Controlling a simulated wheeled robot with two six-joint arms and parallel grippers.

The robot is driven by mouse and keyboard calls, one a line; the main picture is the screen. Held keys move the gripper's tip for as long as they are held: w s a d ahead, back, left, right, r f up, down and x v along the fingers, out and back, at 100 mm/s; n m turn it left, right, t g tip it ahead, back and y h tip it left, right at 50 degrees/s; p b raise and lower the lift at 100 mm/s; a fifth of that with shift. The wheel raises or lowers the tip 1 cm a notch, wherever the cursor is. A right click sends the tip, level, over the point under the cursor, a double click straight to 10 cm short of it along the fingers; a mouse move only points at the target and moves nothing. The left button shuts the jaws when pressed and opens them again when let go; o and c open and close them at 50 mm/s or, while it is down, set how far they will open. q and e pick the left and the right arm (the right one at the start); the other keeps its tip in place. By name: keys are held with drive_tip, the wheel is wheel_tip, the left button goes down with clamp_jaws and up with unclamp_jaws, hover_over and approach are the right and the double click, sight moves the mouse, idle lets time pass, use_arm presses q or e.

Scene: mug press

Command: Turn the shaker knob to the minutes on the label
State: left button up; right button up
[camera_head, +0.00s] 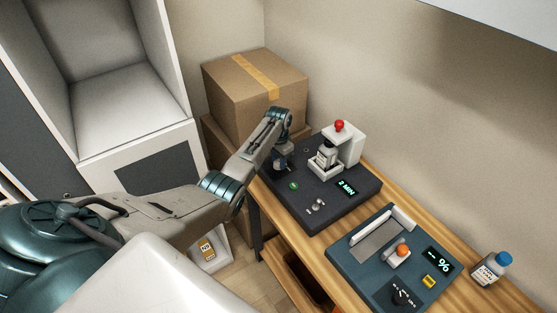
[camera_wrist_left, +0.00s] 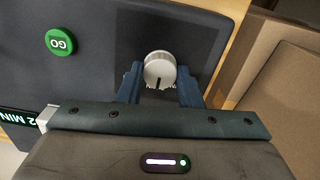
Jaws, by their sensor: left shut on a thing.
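The shaker is a dark box (camera_head: 330,210) on the wooden table, with a lit display (camera_head: 346,188) reading 2 MIN. Its round silver knob (camera_wrist_left: 159,68) has a dark pointer line toward the gripper. My left gripper (camera_head: 281,163) is at the far left corner of the shaker; in the left wrist view its blue fingers (camera_wrist_left: 160,84) are shut on the knob from both sides. In the head view the gripper hides the knob. A small bottle (camera_head: 326,157) with a white label stands in the shaker's white holder; its text is too small to read. My right gripper is out of view.
A green GO button (camera_wrist_left: 61,41) is on the shaker's top. A blue-grey device (camera_head: 345,262) with a % display and a blue-capped bottle (camera_head: 490,270) are to the right. A cardboard box (camera_head: 255,90) stands behind my gripper.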

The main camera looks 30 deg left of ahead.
use_arm(q)
drive_tip(key=shift+r, duration=0.1)
drive_tip(key=o, duration=1)
wheel_tip(320, 180, up, 11)
drive_tip(key=b, duration=0.2)
drive_tip(key=shift+b, duration=0.4)
